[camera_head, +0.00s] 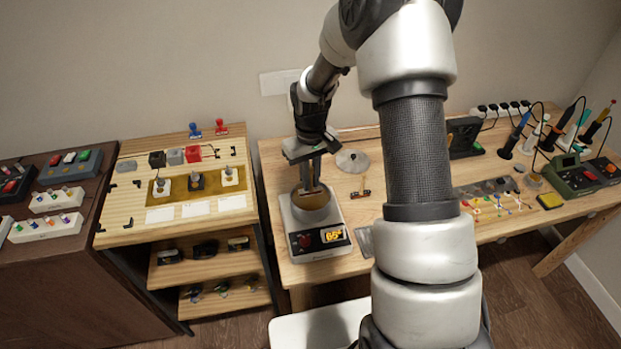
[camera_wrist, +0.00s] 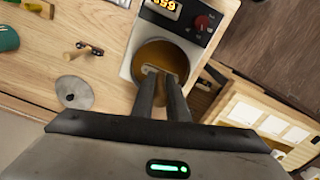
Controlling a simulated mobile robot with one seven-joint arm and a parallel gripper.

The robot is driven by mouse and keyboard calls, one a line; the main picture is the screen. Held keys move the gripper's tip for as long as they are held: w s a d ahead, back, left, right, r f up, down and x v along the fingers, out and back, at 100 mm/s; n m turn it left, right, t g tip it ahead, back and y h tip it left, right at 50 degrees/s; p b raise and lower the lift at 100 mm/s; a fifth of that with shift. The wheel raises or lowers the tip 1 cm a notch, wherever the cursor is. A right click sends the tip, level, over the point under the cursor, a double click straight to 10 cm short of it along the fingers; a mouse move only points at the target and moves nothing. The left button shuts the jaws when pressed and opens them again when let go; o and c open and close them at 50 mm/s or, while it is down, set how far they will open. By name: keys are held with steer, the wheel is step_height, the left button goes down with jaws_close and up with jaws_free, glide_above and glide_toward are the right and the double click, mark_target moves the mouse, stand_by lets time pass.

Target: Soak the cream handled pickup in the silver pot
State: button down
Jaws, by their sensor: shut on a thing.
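The silver pot (camera_head: 291,212) is a round open vessel on a unit with a red knob and a lit display reading 65. It holds amber-brown liquid. The pot also shows in the wrist view (camera_wrist: 127,66). My gripper (camera_head: 311,188) points down into its mouth, with the fingertips (camera_wrist: 160,76) close together inside the rim. It is shut on the cream handled pickup, of which only a small pale bit shows at the fingertips. The fingers and the liquid hide the rest. I cannot tell how deep it sits.
A round grey lid (camera_head: 352,161) and a small wooden-handled tool (camera_head: 361,190) lie right of the pot. A wooden board (camera_head: 127,216) with several small parts stands to the left. Tools and a green device (camera_head: 578,178) fill the bench's right end. My arm hides the middle.

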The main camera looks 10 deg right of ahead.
mark_target(311, 190)
steer(key=shift+f+b, duration=2.05)
steer(key=shift+f, duration=0.8)
stand_by(5.2)
